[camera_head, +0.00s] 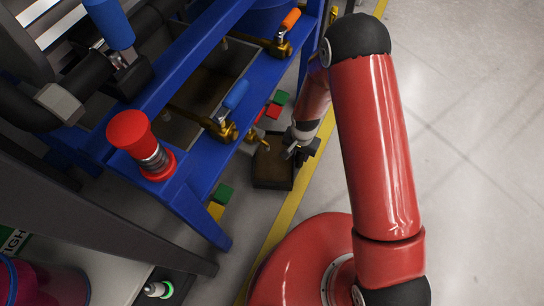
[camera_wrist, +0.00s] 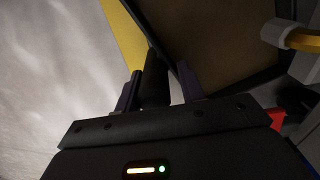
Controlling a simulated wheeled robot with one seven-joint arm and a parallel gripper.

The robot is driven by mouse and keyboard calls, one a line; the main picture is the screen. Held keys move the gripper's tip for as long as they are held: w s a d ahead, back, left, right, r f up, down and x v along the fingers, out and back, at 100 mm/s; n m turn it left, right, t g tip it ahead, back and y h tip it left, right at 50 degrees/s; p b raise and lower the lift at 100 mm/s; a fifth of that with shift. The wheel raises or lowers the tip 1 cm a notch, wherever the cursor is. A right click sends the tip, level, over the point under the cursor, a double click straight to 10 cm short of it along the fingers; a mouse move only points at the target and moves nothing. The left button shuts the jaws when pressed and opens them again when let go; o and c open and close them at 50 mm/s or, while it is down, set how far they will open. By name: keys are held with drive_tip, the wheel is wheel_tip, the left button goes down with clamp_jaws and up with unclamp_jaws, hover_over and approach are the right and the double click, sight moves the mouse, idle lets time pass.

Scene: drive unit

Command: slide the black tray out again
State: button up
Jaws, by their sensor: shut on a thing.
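The black tray (camera_head: 271,168) has a brownish inner floor and dark rim. It sits low at the foot of the blue frame, beside the yellow floor line. My gripper (camera_head: 292,153) is at the tray's right edge. In the wrist view the tray (camera_wrist: 215,35) fills the upper right. There my gripper's two fingers (camera_wrist: 156,92) are shut on a black upright part at the tray's near edge, seemingly its handle. The far end of the tray is partly hidden by my gripper and the frame.
The blue frame (camera_head: 205,200) stands left of the tray, with brass valves with blue (camera_head: 236,94) and orange (camera_head: 291,19) handles. Red and green blocks (camera_head: 274,110) lie behind the tray, green and yellow ones (camera_head: 219,199) left of it. The grey floor (camera_head: 470,150) to the right is clear.

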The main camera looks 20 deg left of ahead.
drive_tip(key=shift+s+d, duration=0.2)
drive_tip(key=shift+d, duration=2.65)
drive_tip(key=shift+c, duration=0.2)
drive_tip(key=shift+s+d, duration=0.2)
drive_tip(key=shift+d, duration=0.95)
drive_tip(key=shift+s+d, duration=0.25)
drive_tip(key=shift+d, duration=0.85)
drive_tip(key=shift+s+d, duration=0.2)
drive_tip(key=shift+d, duration=1.05)
drive_tip(key=shift+s+d, duration=0.2)
drive_tip(key=shift+d, duration=0.75)
drive_tip(key=shift+s+d, duration=0.25)
drive_tip(key=shift+d, duration=0.75)
drive_tip(key=shift+s+d, duration=0.2)
drive_tip(key=shift+d, duration=0.75)
